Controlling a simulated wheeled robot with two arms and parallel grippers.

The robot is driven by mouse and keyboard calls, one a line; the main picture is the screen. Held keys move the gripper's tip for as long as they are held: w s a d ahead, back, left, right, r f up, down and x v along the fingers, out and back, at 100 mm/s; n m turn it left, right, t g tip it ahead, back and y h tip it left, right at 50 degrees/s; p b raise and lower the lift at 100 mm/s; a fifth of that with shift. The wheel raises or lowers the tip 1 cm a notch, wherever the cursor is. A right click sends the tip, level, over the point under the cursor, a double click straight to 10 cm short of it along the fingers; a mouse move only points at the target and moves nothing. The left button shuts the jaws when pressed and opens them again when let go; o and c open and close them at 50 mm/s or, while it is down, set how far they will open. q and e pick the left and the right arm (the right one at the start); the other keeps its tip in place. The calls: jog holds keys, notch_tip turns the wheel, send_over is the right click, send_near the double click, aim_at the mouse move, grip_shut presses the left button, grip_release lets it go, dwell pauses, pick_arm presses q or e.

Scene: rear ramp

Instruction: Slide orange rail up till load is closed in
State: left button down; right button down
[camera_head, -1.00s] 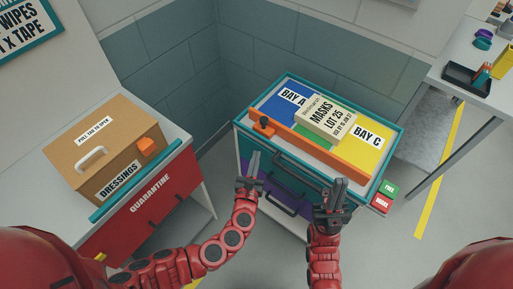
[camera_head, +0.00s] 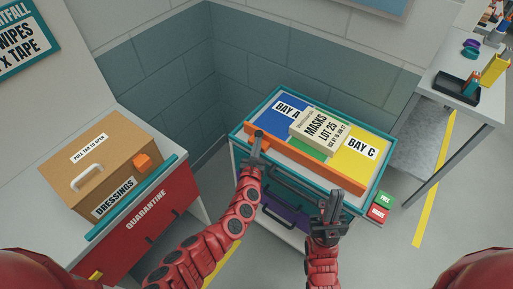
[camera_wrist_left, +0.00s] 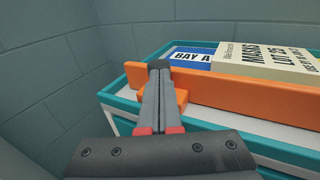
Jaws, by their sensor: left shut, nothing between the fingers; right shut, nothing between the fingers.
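The orange rail (camera_head: 310,165) lies across the top tray of the teal cart (camera_head: 240,142), on the near side of the load. The load is a cream box labelled MASKS LOT 25 (camera_head: 318,130), standing over the green strip between BAY A and BAY C. My right gripper (camera_head: 330,200) is shut and empty, in front of the cart's near edge, short of the rail.
A red quarantine cabinet (camera_head: 150,213) with a cardboard DRESSINGS box (camera_head: 115,170) stands at left. Grey-green walls (camera_head: 270,60) close in behind the cart. A white table (camera_head: 458,100) with a dark tray is at right. Floor is open at the right front.

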pick_arm(q)
jog(key=shift+w+d+f+b, duration=0.1)
jog(key=shift+w+b, duration=0.1)
jog(key=shift+b, duration=0.1)
jog(key=w+d+b, duration=0.2)
jog(key=w+b, duration=0.1)
jog(key=w+d+b, duration=0.2)
jog(key=w+b, duration=0.1)
jog(key=b, duration=0.1)
jog(key=w+d+b, duration=0.2)
jog(key=w+b, duration=0.1)
jog(key=b, duration=0.1)
jog(key=shift+w+d+f, duration=0.1)
jog(key=shift+d+f, duration=0.15)
jog(key=shift+d, duration=0.1)
jog(key=shift+w+d+r+b, duration=0.3)
jog(key=shift+w+d+b, duration=0.1)
jog(key=shift+w+b, duration=0.25)
jog(key=shift+r, duration=0.1)
